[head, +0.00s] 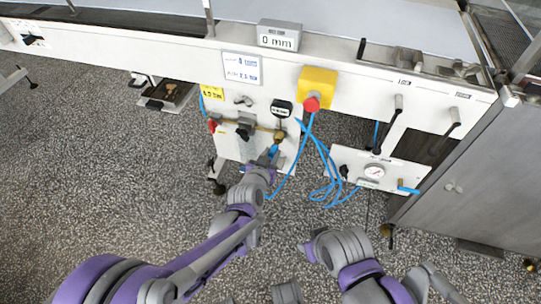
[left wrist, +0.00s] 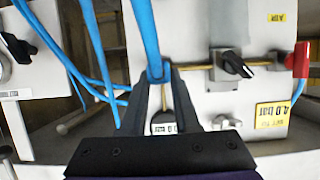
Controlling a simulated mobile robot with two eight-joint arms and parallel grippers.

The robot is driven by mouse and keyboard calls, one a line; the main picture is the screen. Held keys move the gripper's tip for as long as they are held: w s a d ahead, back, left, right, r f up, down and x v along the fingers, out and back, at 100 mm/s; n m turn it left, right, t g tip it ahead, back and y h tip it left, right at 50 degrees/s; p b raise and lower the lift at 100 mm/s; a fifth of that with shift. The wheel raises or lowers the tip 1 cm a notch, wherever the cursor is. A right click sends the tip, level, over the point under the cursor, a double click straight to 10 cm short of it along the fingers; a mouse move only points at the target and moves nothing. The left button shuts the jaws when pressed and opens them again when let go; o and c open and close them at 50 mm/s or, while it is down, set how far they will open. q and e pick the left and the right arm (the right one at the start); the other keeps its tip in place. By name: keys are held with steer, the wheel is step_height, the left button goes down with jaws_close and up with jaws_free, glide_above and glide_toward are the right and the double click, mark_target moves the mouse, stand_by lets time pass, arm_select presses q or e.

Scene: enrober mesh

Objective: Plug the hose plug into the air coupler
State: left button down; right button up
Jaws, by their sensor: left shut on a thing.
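My left gripper (head: 273,153) is shut on the blue hose plug (head: 275,149) in front of the white air panel. In the left wrist view the fingers of my left gripper (left wrist: 160,88) close around the blue plug and hose (left wrist: 153,45). The brass coupler (head: 280,135) sits at the right end of the panel's brass pipe, just above the plug. The fingers hide the plug's tip in the wrist view, so I cannot tell whether it touches the coupler.
A black-handled valve (head: 245,128) and a red handle (head: 212,125) are on the pipe left of the coupler. A yellow box with a red button (head: 312,103) is above right. Loose blue hose loops (head: 326,180) hang beside a gauge panel (head: 350,160).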

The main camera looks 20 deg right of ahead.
arm_select(q)
steer(key=shift+w+d, duration=0.55)
steer(key=shift+w, duration=0.25)
steer(key=c, duration=0.6)
jaws_free()
steer(key=shift+o, duration=0.2)
steer(key=p+v, duration=0.2)
steer(key=v, duration=0.9)
steer(key=shift+c, duration=0.3)
